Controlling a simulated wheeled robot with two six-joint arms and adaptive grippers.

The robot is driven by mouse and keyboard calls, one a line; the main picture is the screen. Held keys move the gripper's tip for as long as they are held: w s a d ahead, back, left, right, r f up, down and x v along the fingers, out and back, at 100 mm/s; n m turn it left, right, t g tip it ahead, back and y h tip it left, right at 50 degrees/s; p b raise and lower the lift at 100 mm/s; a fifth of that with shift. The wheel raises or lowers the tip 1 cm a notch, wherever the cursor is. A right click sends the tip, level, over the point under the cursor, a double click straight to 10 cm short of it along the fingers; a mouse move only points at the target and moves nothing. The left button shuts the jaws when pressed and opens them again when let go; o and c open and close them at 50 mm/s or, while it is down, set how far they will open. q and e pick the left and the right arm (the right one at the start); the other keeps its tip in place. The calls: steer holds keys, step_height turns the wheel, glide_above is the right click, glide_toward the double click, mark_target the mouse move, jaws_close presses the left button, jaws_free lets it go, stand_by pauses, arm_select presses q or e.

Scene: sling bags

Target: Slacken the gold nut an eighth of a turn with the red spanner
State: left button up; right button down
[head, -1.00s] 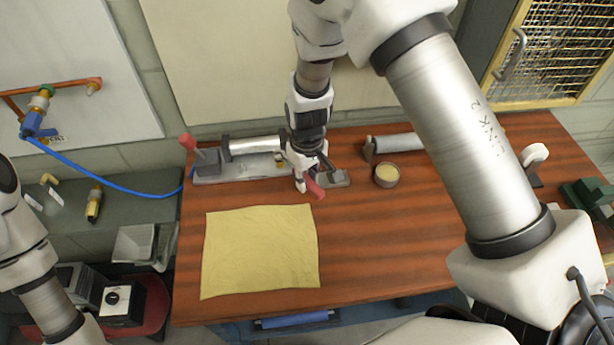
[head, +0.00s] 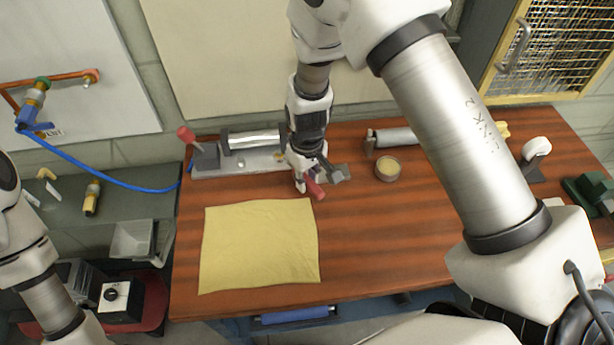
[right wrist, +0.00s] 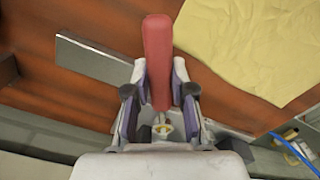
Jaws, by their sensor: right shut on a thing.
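The red spanner (head: 315,189) shows as a red handle sticking out toward the front of the bench from my right gripper (head: 307,180). In the right wrist view the red handle (right wrist: 157,55) lies between the two fingers of my right gripper (right wrist: 160,98), which are shut on it. The spanner's jaw end is hidden by the gripper. A small gold piece (right wrist: 163,129), perhaps the gold nut, shows past the handle near the palm; I cannot tell whether the spanner sits on it. In the head view the nut is hidden behind the gripper. My left gripper is out of view.
A grey fixture (head: 255,163) with a silver cylinder and a red-knobbed lever stands behind and left of the gripper. A yellow cloth (head: 260,245) lies in front. A round tin (head: 388,169) stands to the right. The front right of the wooden bench (head: 390,240) is clear.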

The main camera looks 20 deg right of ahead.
mark_target(322, 169)
steer(key=shift+f, duration=0.3)
steer(key=shift+w+d+n, duration=0.2)
steer(key=shift+d+n, duration=0.4)
steer(key=shift+w+d+n, duration=0.2)
steer(key=shift+d+n, duration=0.35)
steer(key=shift+n, duration=0.05)
steer(key=shift+w+d+n+p, duration=0.2)
steer(key=shift+w+d+n, duration=0.15)
steer(key=shift+d+n, duration=0.2)
steer(key=shift+w+d+n+p, duration=0.2)
steer(key=shift+w+d+n, duration=0.1)
steer(key=shift+d+n, duration=0.25)
steer(key=shift+w, duration=0.1)
steer(key=shift+w+d+r+n, duration=0.1)
steer(key=shift+w+d+n, duration=0.3)
steer(key=shift+n, duration=0.4)
steer(key=shift+w+d+n, duration=0.35)
steer(key=shift+n, duration=0.15)
